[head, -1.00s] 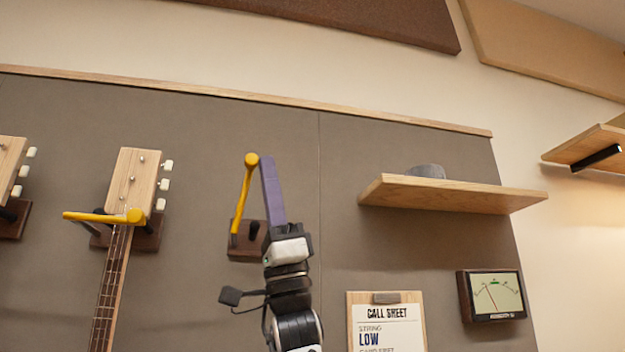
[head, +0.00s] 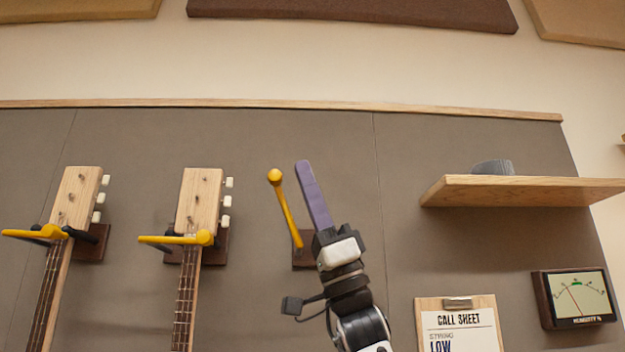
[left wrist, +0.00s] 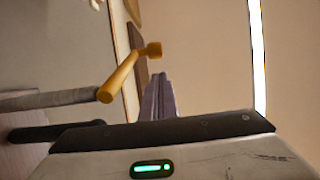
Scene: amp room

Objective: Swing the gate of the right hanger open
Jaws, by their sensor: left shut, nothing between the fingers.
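The right hanger (head: 303,262) is a dark wood block on the grey wall panel with no guitar in it. Its yellow gate (head: 287,212) points up, its ball-ended top leaning left. My left gripper (head: 303,164), with long purple fingers, is shut and empty. It points up just right of the gate, with a gap showing between their tops. In the left wrist view the gate (left wrist: 122,80) runs beside the shut fingers (left wrist: 160,92), and I cannot tell whether they touch. My gripper hides part of the hanger. My right gripper is not in view.
Two guitars hang to the left (head: 200,205) (head: 80,200), yellow gates lying level across their necks. A wooden shelf (head: 520,192) juts out at right. A call sheet clipboard (head: 456,318) and a humidity meter (head: 575,299) are below it. The panel above the gripper is clear.

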